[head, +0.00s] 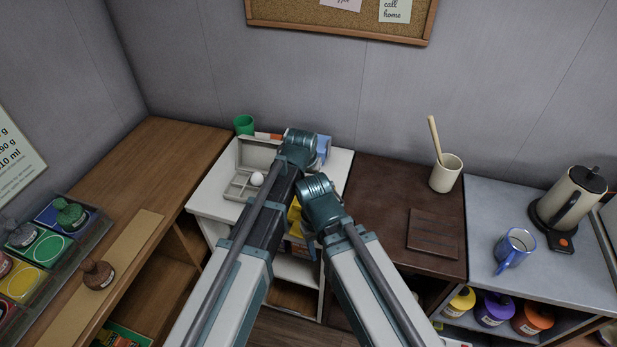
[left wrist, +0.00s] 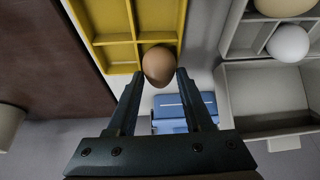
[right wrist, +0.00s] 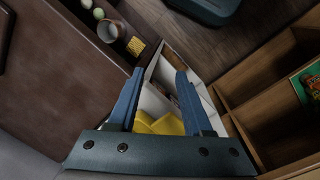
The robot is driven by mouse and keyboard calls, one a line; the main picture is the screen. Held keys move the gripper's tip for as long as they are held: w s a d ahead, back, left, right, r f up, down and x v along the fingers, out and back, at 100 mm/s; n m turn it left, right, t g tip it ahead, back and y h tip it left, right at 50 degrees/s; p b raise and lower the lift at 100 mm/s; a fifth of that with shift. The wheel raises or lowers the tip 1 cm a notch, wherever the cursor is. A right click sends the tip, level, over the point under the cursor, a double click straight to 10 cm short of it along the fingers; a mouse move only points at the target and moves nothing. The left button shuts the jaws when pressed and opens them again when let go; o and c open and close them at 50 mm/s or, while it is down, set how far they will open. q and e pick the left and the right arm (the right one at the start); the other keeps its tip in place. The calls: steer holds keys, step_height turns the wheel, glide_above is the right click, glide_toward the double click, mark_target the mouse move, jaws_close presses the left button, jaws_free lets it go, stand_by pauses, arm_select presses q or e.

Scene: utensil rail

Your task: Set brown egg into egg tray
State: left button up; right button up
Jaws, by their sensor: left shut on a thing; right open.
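The brown egg (left wrist: 158,65) sits between the fingertips of my left gripper (left wrist: 158,78), which is shut on it. In the left wrist view it overlaps the edge of a yellow compartmented tray (left wrist: 138,37); I cannot tell whether it touches the tray. The tray's visible compartments are empty. In the head view my arms hide the egg and most of the yellow tray (head: 294,214). My right gripper (right wrist: 155,75) is open and empty, with a yellow piece (right wrist: 160,124) showing between its fingers.
A grey lidded box (head: 240,184) with a white egg (head: 257,179) stands beside on the white counter (head: 205,200); another egg (left wrist: 284,6) shows there. A green cup (head: 244,124) and a blue object (head: 323,146) are behind. A utensil pot (head: 446,174) stands right.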

arm_select(q)
steer(key=shift+f+b, duration=0.4)
steer(key=shift+f, duration=0.1)
steer(key=o, duration=0.8)
steer(key=shift+c, duration=0.2)
steer(key=shift+r, duration=0.15)
steer(key=p+v, duration=1.2)
steer(key=v, duration=0.1)
steer(key=shift+s+r+p, duration=0.2)
steer(key=shift+p, duration=0.2)
